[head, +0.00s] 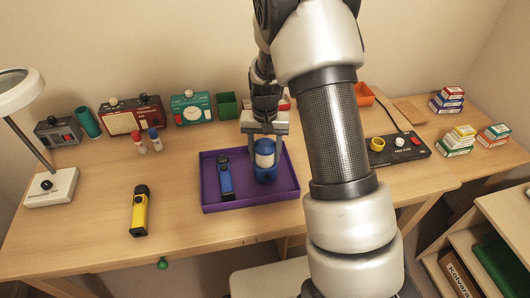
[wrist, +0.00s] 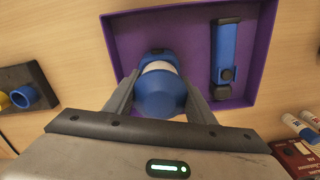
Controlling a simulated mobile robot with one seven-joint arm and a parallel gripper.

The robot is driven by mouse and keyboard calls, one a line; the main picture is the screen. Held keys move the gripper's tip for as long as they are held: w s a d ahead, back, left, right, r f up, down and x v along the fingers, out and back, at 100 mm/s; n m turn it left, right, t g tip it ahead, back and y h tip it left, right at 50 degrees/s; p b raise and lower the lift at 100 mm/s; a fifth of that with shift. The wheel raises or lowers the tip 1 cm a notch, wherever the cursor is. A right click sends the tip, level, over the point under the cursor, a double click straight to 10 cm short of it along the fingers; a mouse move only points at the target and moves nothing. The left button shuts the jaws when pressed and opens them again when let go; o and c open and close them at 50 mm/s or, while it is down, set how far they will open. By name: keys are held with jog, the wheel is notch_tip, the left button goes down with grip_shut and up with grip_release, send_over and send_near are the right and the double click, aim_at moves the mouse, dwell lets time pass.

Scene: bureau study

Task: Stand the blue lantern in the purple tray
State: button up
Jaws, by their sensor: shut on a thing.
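The blue lantern (head: 265,160) has a blue cap, a pale middle band and a blue base. It appears upright over the right part of the purple tray (head: 287,192). My gripper (head: 265,140) is shut on it from above. In the wrist view the lantern (wrist: 160,92) sits between the two fingers, inside the outline of the tray (wrist: 190,30). I cannot tell whether its base touches the tray floor. A blue flashlight (head: 225,176) lies in the left part of the tray, apart from the lantern.
A yellow flashlight (head: 139,211) lies left of the tray. A black panel (head: 402,149) is at right.

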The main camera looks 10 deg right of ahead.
jog(key=shift+f, duration=0.1)
jog(key=o, duration=1.3)
